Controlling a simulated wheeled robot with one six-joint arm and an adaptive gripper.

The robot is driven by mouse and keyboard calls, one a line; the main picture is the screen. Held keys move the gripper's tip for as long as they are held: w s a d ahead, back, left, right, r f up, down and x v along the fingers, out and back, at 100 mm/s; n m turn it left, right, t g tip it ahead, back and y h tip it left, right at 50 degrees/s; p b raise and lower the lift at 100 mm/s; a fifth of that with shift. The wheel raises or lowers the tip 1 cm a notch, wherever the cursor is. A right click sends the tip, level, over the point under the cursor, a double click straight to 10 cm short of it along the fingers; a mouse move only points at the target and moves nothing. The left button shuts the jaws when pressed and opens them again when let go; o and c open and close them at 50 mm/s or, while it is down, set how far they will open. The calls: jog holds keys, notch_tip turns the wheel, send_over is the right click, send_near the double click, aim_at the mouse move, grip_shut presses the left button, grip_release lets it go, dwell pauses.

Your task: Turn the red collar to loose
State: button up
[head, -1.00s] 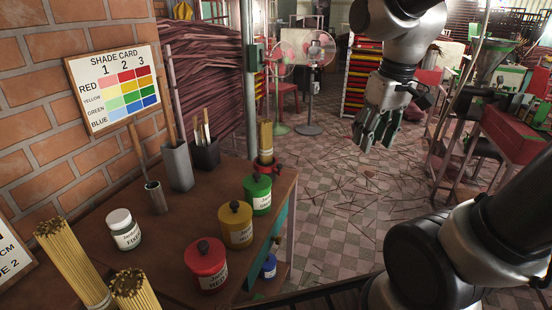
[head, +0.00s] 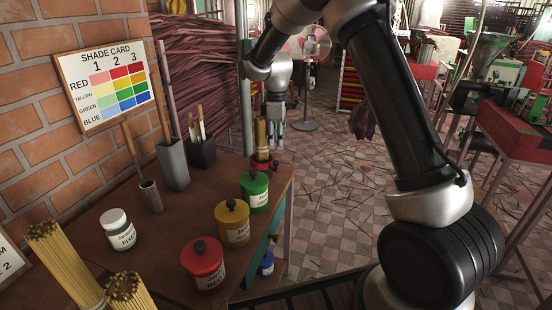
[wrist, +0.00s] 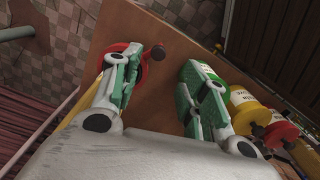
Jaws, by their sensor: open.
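The red collar (head: 262,164) is at the far right corner of the brown table, around the foot of an upright bundle of sticks (head: 262,138). In the wrist view the collar (wrist: 127,64) shows as a red ring, partly hidden behind my left finger, with a dark red knob (wrist: 157,53) on its right side. My gripper (head: 275,131) is just behind and to the right of the bundle in the head view. In the wrist view my gripper (wrist: 165,72) is open and empty. The left finger overlaps the collar; I cannot tell whether it touches.
Green (head: 254,190), yellow (head: 233,223) and red (head: 204,265) lidded jars line the table's right edge. A white jar (head: 117,229) and brush holders (head: 173,165) stand further left. A shade card (head: 105,83) hangs on the brick wall.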

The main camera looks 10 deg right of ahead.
aim_at(276, 162)
jog(key=shift+w+a+f, duration=0.1)
jog(key=shift+f, duration=0.25)
notch_tip(276, 162, down, 7)
jog(key=shift+f, duration=0.1)
jog(key=shift+c, duration=0.4)
grip_shut()
